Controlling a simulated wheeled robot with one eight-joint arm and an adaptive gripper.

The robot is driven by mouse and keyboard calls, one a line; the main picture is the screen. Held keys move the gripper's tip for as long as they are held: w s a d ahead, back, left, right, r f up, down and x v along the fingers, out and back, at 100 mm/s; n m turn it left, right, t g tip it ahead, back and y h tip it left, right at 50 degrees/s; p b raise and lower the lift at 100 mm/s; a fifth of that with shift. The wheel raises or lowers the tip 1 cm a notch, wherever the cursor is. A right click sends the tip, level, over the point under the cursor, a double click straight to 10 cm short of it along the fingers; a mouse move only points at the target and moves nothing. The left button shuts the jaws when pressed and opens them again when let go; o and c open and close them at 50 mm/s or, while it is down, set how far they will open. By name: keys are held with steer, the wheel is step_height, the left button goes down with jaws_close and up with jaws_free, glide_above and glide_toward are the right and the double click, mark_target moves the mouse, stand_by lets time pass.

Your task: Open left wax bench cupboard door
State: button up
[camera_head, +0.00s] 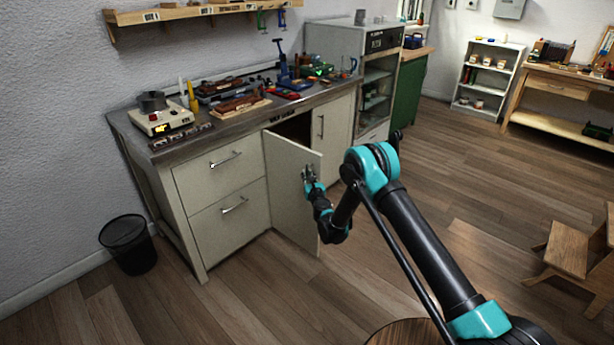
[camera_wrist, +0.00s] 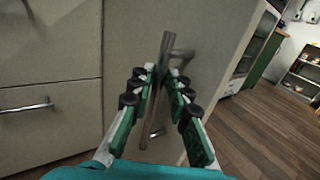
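The left cupboard door (camera_head: 290,185) is a pale panel under the wax bench (camera_head: 236,121). It stands swung well out from the cabinet, with a dark opening (camera_head: 293,128) behind its top edge. The door also fills the middle of the wrist view (camera_wrist: 135,45). Its metal bar handle (camera_wrist: 168,42) stands out from the panel, slightly tilted in the wrist view. My gripper (camera_wrist: 162,72) has its fingertips on either side of the bar, closed in close around it. In the head view my gripper (camera_head: 309,180) is at the door's outer face, and the handle is mostly hidden there.
Two drawers (camera_head: 222,166) are left of the door, and a shut right door (camera_head: 337,125) is beside the opening. A black bin (camera_head: 129,245) stands on the floor at left. A wooden stool (camera_head: 570,248) stands at right. Open floor (camera_head: 455,165) lies between.

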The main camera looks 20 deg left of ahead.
steer(key=shift+o, duration=1)
steer(key=shift+a, duration=0.1)
steer(key=shift+s, duration=0.2)
steer(key=v, duration=0.7)
steer(key=shift+r, duration=0.1)
